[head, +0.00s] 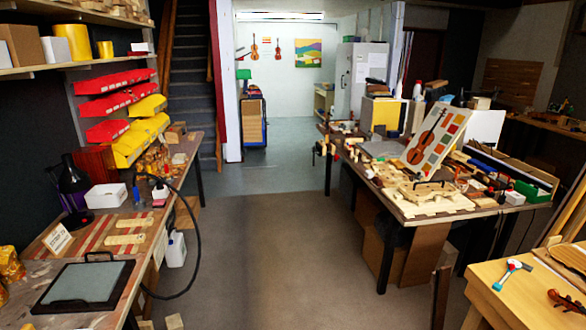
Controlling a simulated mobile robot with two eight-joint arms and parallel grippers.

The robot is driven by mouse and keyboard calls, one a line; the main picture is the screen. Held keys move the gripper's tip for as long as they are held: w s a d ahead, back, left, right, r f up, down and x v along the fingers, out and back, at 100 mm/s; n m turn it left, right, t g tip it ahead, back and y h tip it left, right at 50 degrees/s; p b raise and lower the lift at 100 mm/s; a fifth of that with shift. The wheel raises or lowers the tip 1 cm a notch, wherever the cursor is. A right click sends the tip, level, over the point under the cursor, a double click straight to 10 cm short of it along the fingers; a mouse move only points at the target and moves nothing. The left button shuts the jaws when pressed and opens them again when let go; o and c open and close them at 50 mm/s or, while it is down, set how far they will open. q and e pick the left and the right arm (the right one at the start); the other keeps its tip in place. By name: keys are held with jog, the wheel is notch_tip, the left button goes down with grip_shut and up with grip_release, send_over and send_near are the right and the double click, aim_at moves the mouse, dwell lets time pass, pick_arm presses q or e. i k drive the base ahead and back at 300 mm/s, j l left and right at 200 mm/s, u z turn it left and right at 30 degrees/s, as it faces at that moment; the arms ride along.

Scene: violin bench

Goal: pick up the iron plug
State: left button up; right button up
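I cannot make out a plug clearly. A black cord (198,235) runs from the left workbench, loops over its front edge and hangs down past the bench's side. Its upper end is near small bottles and a blue-grey item (160,191) on the bench, which may be the iron but is too small to tell. Its lower end curves back toward the bench near the floor and is lost behind the bench edge. Neither of my grippers is in view.
The left workbench (128,222) holds a black-framed grey plate (85,282), a lamp (73,182) and a white box (105,196). A white jug (175,250) hangs or stands beside it. A cluttered table (437,217) stands right. The floor (280,260) between is clear.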

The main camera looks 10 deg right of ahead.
aim_at(501, 199)
jog(key=i+z, duration=0.7)
jog(key=i, duration=0.15)
jog(key=i+j+z, duration=0.2)
jog(key=i+z, duration=0.15)
jog(key=i+l+z, duration=0.35)
jog(key=i+z, duration=0.35)
jog(key=i, duration=0.15)
jog(key=i+z, duration=0.35)
jog(key=i+l, duration=0.05)
jog(key=i, duration=0.05)
